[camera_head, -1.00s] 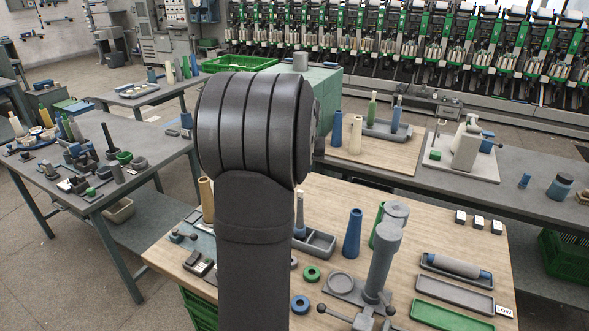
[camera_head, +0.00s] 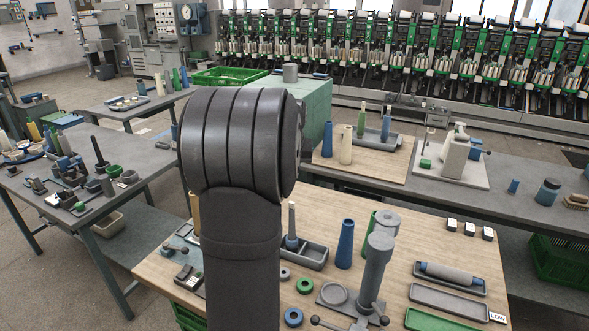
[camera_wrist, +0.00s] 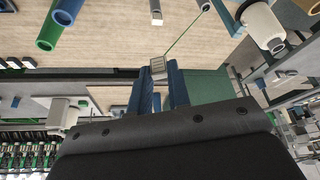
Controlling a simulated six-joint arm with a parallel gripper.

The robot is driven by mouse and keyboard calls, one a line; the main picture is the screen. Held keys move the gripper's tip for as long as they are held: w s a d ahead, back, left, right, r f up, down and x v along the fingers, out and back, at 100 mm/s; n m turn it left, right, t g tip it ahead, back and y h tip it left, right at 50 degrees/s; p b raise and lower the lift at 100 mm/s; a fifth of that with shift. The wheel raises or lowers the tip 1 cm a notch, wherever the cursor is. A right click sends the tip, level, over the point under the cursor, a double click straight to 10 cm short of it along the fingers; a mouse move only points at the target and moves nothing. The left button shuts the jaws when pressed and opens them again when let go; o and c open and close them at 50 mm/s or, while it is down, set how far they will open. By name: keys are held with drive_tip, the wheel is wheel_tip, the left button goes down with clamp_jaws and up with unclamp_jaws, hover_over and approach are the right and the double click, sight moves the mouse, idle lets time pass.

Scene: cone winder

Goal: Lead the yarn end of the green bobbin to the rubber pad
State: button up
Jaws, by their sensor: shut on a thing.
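In the wrist view my gripper (camera_wrist: 160,72) has two blue fingers closed around a small grey ribbed piece. A thin green yarn (camera_wrist: 186,34) runs taut from this piece up to a small grey ring-like part (camera_wrist: 205,5) at the top edge. A green tube (camera_wrist: 49,30) lies at the upper left of that view, apart from my gripper. In the head view a green bobbin (camera_head: 370,228) stands partly behind a grey post. My arm hides my gripper there. I cannot tell for certain which part is the rubber pad.
A blue cone (camera_head: 345,243) and a grey post (camera_head: 374,265) stand on the wooden table. A grey divided tray (camera_head: 308,258) and long trays (camera_head: 448,303) lie there too. A cream cone stands on the bench (camera_head: 415,155) behind.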

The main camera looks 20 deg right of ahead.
drive_tip(key=w+a+f+n+y, duration=0.1)
drive_tip(key=w+a+f+n, duration=0.1)
drive_tip(key=w+a+f, duration=0.55)
drive_tip(key=w+a+f+n+y, duration=0.15)
drive_tip(key=w+a+f, duration=0.5)
drive_tip(key=a, duration=0.65)
drive_tip(key=shift+n+h, duration=0.25)
drive_tip(key=shift+h, duration=0.2)
drive_tip(key=shift+w+d+r, duration=0.3)
drive_tip(key=shift+w+d, duration=0.25)
drive_tip(key=shift+w, duration=0.15)
drive_tip(key=shift+w+d+r, duration=0.25)
drive_tip(key=shift+w+d, duration=0.35)
drive_tip(key=shift+w, duration=0.1)
drive_tip(key=shift+w+d+r, duration=0.3)
drive_tip(key=shift+w+d, duration=0.25)
drive_tip(key=shift+w, duration=0.15)
drive_tip(key=s+a+f, duration=0.2)
drive_tip(key=f, duration=0.2)
drive_tip(key=s+a+f, duration=0.6)
drive_tip(key=f, duration=0.1)
drive_tip(key=shift+f, duration=0.3)
drive_tip(key=shift+s+f, duration=0.1)
drive_tip(key=shift+f, duration=1.9)
drive_tip(key=shift+f, duration=0.5)
